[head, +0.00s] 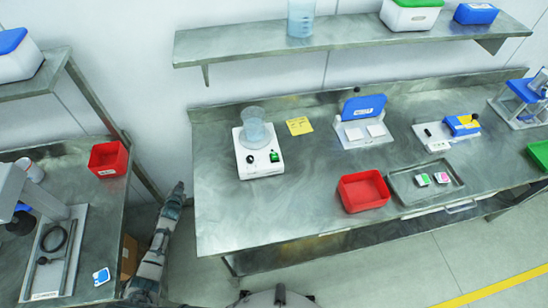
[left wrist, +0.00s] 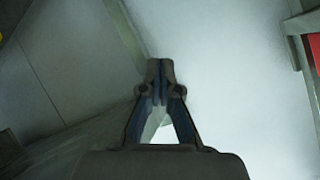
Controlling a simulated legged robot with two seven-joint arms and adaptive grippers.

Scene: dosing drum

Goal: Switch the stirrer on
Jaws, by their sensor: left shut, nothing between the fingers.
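The stirrer (head: 260,164) is a white box on the left part of the long steel bench, with a glass beaker (head: 254,128) standing on top. Its front shows a black knob (head: 250,159) and a green switch (head: 274,156); the switch's position is too small to tell. My left gripper (head: 179,187) points up in the gap between the two benches, left of the stirrer and well apart from it. In the left wrist view, the same gripper (left wrist: 160,68) has its fingertips together and holds nothing. The stirrer does not show there. My right gripper is not in view.
A yellow note (head: 299,126) lies right of the stirrer. A red bin (head: 364,191) and a grey tray (head: 403,190) stand further right. The left bench (head: 95,235) bears another red bin (head: 109,159). A shelf (head: 340,42) hangs above. Bench front-left is clear.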

